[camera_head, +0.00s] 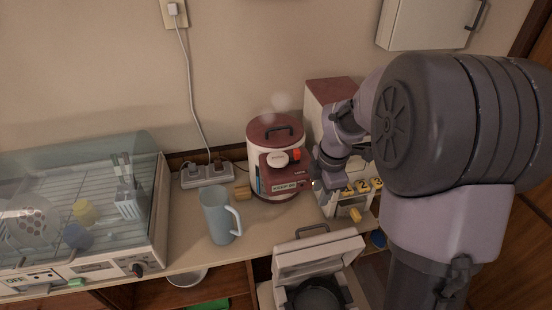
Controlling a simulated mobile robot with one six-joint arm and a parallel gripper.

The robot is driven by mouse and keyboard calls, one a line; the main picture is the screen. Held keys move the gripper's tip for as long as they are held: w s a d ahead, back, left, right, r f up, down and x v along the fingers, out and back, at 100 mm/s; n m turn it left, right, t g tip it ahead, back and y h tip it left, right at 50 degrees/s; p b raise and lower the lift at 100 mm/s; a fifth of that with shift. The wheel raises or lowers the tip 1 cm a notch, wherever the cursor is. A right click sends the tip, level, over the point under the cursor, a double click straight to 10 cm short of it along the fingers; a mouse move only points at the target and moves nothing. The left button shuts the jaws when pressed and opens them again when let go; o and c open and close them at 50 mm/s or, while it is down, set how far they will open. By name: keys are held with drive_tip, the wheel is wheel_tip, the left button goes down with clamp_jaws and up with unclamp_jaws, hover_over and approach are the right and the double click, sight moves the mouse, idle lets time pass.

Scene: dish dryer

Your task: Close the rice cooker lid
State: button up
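The rice cooker (355,290) is a pale grey appliance at the bottom of the head view, partly cut off by the frame edge. Its lid (320,256) stands raised and open, with a dark handle (312,230) at its top edge. The dark inner pot (316,296) shows below the lid. My gripper (317,185) is above and behind the lid, close to the right side of a red and white pot. It is apart from the lid. Its fingers are small and partly hidden, so their opening is unclear.
The red and white pot (262,170) stands on the counter beside a red-topped appliance (333,90). A pale blue pitcher (214,216) stands left of the cooker. A dish dryer (150,220) fills the left side. A power strip (207,175) lies by the wall.

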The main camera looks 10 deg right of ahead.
sight(312, 227)
drive_tip(key=f+b, duration=0.2)
drive_tip(key=f, duration=0.3)
drive_tip(key=f+b, duration=0.2)
drive_tip(key=f, duration=0.4)
drive_tip(key=w+f+b, duration=0.1)
drive_tip(key=f+b, duration=0.1)
drive_tip(key=f, duration=0.3)
drive_tip(key=shift+w+f, duration=0.1)
drive_tip(key=shift+f, duration=0.2)
clamp_jaws()
idle(0.4)
